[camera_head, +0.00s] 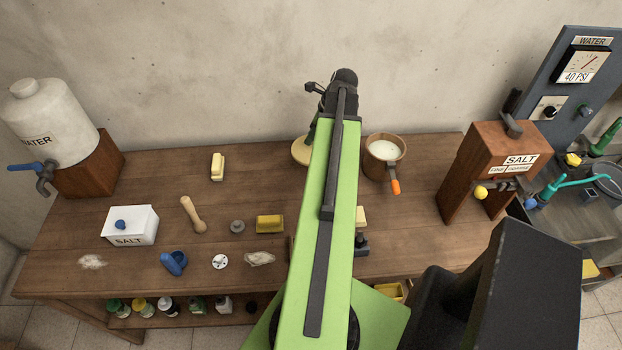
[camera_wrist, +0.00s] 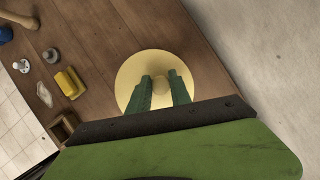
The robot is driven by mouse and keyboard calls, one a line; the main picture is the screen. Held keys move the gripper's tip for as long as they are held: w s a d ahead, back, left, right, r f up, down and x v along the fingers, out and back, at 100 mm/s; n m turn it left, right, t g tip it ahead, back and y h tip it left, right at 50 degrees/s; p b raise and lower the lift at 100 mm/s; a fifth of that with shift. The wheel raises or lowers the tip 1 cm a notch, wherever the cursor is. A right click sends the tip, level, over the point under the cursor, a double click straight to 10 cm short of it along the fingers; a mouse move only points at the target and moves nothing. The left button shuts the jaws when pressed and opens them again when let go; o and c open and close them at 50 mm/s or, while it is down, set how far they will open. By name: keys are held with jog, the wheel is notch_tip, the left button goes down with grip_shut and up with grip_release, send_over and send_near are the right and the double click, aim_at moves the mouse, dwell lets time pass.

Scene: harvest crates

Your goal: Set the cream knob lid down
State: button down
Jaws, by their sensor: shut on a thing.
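The cream knob lid (camera_wrist: 128,72) is a round, pale yellow disc with a small knob in its middle. In the wrist view my gripper (camera_wrist: 162,82) has its two green fingers closed on the knob. In the head view the lid's left edge (camera_head: 301,153) shows beside my arm, near the back of the wooden table; the rest of it is hidden behind the arm. I cannot tell whether the lid touches the table or hangs just above it.
A brown pot (camera_head: 384,160) with white contents and an orange-tipped handle stands right of my arm. A salt dispenser (camera_head: 490,165) is farther right. A wooden pestle (camera_head: 191,214), a yellow sponge (camera_head: 269,224) and a white salt box (camera_head: 130,226) lie left. The back-left table has free room.

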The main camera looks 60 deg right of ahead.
jog(key=shift+w+f, duration=0.1)
jog(key=shift+f, duration=0.05)
notch_tip(320, 180, down, 10)
jog(key=b, duration=1)
jog(key=shift+a, duration=0.1)
jog(key=c, duration=1.2)
grip_release()
jog(key=shift+r, duration=0.2)
jog(key=shift+r+p, duration=0.25)
jog(key=shift+p, duration=0.15)
jog(key=p+v, duration=1)
jog(key=v, duration=0.1)
jog(key=shift+r, duration=0.1)
jog(key=shift+s+r+p, duration=0.25)
jog(key=shift+p, duration=0.2)
jog(key=shift+f, duration=0.1)
